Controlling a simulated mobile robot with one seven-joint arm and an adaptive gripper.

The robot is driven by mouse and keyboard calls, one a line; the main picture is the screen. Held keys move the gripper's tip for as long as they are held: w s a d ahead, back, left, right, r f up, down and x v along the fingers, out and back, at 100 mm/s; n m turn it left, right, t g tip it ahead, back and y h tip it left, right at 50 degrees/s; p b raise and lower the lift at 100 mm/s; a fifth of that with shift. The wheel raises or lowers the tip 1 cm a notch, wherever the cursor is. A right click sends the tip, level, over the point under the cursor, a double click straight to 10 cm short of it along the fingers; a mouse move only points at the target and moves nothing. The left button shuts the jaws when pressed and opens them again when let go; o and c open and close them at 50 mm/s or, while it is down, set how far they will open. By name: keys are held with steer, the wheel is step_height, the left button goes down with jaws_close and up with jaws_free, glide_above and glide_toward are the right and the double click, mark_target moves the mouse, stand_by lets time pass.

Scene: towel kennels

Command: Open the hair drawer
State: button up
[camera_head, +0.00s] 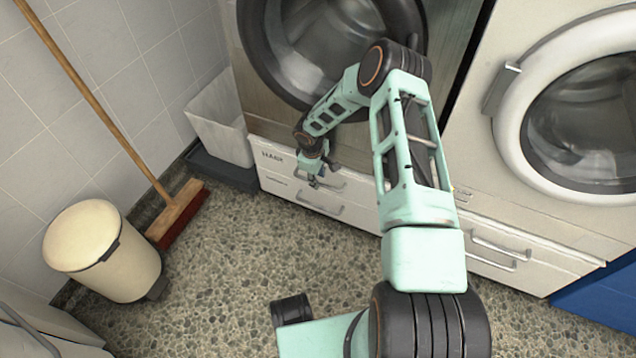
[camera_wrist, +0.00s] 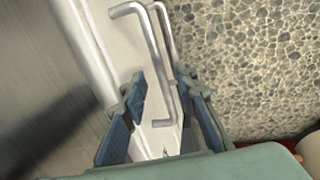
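The hair drawer (camera_head: 274,168) is the white upper drawer front under the left machine, with dark lettering that looks like "HAAR". It appears closed. Its bar handle (camera_head: 334,185) is partly hidden behind my gripper (camera_head: 313,182). In the wrist view, this metal handle (camera_wrist: 148,45) runs down between the two fingertips of my gripper (camera_wrist: 160,86). The fingers are apart, one on each side of the bar. I cannot tell whether either finger touches it.
A lower drawer handle (camera_head: 320,204) sits just below; it also shows in the wrist view (camera_wrist: 165,20). A cream bin (camera_head: 105,255), a broom (camera_head: 178,215) and a grey basket (camera_head: 217,125) stand left. The speckled floor (camera_head: 230,260) in front is clear.

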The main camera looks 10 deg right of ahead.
steer(key=shift+w+d+f, duration=0.1)
steer(key=shift+w+f, duration=0.1)
steer(key=shift+f, duration=0.75)
jaws_close()
